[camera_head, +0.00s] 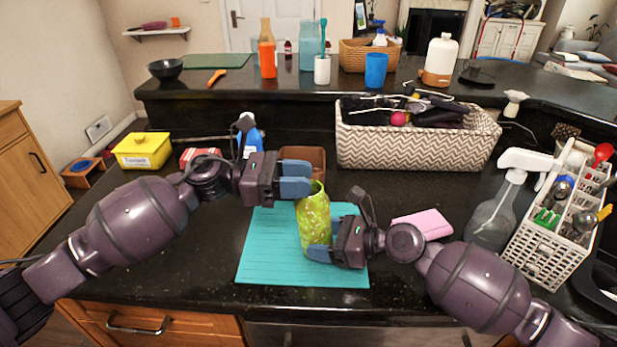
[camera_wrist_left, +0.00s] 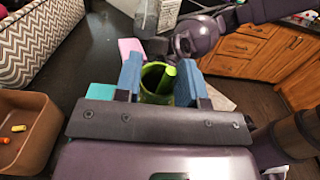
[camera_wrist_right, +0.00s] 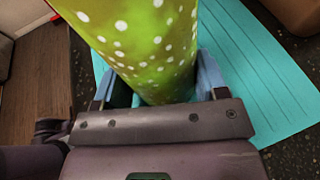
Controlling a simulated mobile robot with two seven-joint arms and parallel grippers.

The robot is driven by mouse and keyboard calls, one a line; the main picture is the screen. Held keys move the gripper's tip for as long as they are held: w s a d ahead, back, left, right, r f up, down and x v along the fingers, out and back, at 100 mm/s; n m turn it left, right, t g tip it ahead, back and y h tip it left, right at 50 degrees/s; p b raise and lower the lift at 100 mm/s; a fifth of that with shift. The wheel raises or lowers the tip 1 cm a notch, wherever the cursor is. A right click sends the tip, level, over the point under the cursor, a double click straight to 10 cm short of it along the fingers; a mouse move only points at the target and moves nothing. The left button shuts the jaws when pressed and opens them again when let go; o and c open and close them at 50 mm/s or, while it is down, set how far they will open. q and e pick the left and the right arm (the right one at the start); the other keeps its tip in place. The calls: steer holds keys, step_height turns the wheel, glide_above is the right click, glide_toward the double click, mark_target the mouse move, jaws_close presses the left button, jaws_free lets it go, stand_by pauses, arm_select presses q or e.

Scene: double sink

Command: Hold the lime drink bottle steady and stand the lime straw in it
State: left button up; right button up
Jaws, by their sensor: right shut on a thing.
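The lime drink bottle (camera_head: 313,220), green with white dots, stands upright on the turquoise mat (camera_head: 262,255). My right gripper (camera_head: 319,253) is shut on the bottle low down; in the right wrist view the bottle (camera_wrist_right: 145,40) fills the space between the fingers. My left gripper (camera_head: 296,178) is at the bottle's mouth, its fingers apart. In the left wrist view the bright green lime straw (camera_wrist_left: 169,75) shows inside the bottle's mouth, leaning toward one side of the rim, between the fingers. The straw's lower part is hidden in the bottle.
A brown box (camera_head: 303,157) stands just behind the bottle. A pink sponge or cloth (camera_head: 424,223), a spray bottle (camera_head: 494,215) and a white utensil basket (camera_head: 545,240) are at the right. A patterned basket (camera_head: 415,147) stands behind. A yellow box (camera_head: 143,150) is at the left.

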steer(key=shift+d+f, duration=0.15)
steer(key=shift+f, duration=0.5)
steer(key=shift+c, duration=0.4)
arm_select(q)
steer(key=a, duration=1)
steer(key=shift+a+f, duration=0.15)
steer(key=shift+f, duration=0.1)
steer(key=shift+r, duration=0.1)
arm_select(e)
steer(key=shift+r, duration=0.1)
steer(key=o, duration=0.7)
steer(key=shift+o, duration=0.5)
steer(key=shift+w+r, duration=0.1)
steer(key=shift+r, duration=0.05)
arm_select(q)
steer(key=shift+w, duration=0.1)
arm_select(e)
steer(key=shift+r, duration=0.1)
